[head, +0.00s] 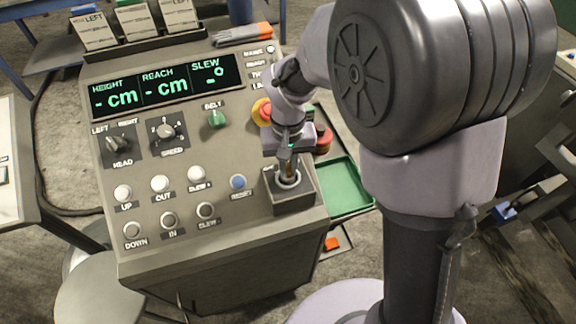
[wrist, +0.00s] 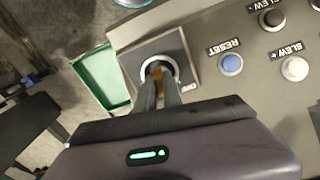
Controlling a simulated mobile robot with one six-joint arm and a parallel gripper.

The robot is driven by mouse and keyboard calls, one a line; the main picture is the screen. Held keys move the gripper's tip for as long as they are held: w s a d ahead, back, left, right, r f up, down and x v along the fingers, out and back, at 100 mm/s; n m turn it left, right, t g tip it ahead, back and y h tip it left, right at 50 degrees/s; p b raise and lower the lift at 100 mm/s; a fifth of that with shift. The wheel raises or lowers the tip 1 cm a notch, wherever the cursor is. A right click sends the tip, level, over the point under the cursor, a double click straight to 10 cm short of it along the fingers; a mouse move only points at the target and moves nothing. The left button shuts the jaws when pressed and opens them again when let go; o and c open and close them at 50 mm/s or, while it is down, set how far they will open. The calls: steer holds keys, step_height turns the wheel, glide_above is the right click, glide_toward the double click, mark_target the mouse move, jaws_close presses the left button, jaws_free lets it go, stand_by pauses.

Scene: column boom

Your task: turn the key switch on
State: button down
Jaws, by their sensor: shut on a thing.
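The key switch is a pale round ring (head: 289,183) on a dark square block (head: 294,201) at the console's right front corner. It also shows in the wrist view as a pale ring (wrist: 174,66) on its square plate (wrist: 133,62). My gripper (head: 287,168) points down into the ring. In the wrist view its two fingers (wrist: 158,88) are close together, shut on a small brass-orange key (wrist: 158,71) inside the ring. The fingers hide most of the key, so I cannot tell its turn angle. The display (head: 165,87) shows dashes for height, reach and slew.
The console (head: 120,255) carries several push buttons, including a blue reset button (head: 238,182) left of the switch. A red-and-yellow stop button (head: 261,110) is close behind my gripper. A green tray (head: 345,190) lies right of the switch block.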

mark_target(288, 167)
steer(key=shift+m, duration=1)
steer(key=shift+m+b, duration=0.4)
steer(key=shift+m, duration=1.2)
stand_by(0.6)
steer(key=c, duration=1.5)
jaws_free()
steer(key=shift+o, duration=0.2)
step_height(288, 167, up, 18)
steer(key=p, duration=0.6)
steer(key=shift+f, duration=0.25)
